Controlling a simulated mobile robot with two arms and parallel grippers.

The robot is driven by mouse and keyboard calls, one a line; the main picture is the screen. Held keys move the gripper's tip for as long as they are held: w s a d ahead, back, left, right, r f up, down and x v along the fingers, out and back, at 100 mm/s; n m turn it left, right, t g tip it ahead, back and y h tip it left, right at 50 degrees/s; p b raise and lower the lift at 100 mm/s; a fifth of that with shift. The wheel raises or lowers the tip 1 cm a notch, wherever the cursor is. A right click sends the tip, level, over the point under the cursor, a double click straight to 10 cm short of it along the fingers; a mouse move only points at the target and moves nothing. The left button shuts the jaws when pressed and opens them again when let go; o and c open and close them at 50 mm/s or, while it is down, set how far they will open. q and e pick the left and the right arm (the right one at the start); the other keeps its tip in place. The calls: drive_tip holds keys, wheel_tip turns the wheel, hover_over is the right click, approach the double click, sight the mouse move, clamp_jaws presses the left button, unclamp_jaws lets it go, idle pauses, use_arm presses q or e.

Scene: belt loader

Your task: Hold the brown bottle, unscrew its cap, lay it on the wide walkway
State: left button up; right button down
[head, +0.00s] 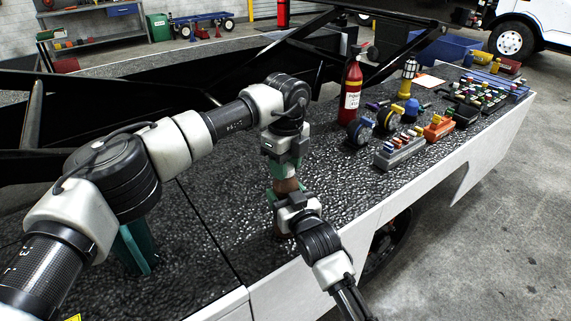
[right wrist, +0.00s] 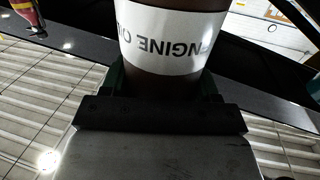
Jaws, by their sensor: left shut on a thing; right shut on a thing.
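The brown bottle (head: 287,186) is upright above the dark textured walkway (head: 345,190), mostly hidden by my grippers. In the right wrist view the bottle (right wrist: 170,78) shows a white label reading "ENGINE OIL", upside down in the picture. My right gripper (head: 283,203) is shut around its body, with a green finger on each side. My left gripper (head: 286,168) points down from above and is shut at the bottle's top. The cap is hidden between its green fingers, so I cannot tell whether it is loose.
A red fire extinguisher (head: 351,88), round gauges (head: 361,131), a grey tray of small parts (head: 400,149) and an orange one (head: 438,128) stand to the right. A teal object (head: 137,247) stands at left, partly behind my left arm. The walkway between is clear; its front edge drops to the floor.

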use_arm(q)
drive_tip(key=n, duration=0.6)
drive_tip(key=shift+r, duration=0.15)
idle(0.3)
drive_tip(key=shift+r, duration=1)
drive_tip(key=shift+r, duration=2)
use_arm(e)
drive_tip(key=shift+c, duration=0.9)
unclamp_jaws()
